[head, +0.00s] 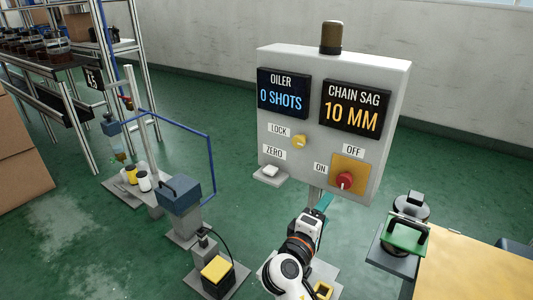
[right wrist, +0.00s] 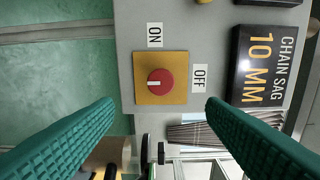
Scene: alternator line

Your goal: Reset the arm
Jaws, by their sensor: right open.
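My right gripper (head: 325,203) is open and empty, below the grey control box (head: 293,108). In the right wrist view its two teal fingers stand wide apart (right wrist: 158,106). A red rotary knob (head: 344,180) sits on a yellow plate (head: 348,164) on the box, labelled ON at its left and OFF above. In the right wrist view the knob (right wrist: 161,82) lies beyond the fingertips, apart from them. Its white mark points left there, along the line through OFF but on the side away from it. My left gripper is not in view.
The box displays read 0 SHOTS (head: 283,92) and CHAIN SAG 10 MM (head: 355,108). A yellow LOCK knob (head: 299,141) and white ZERO button (head: 270,171) are beside the red knob.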

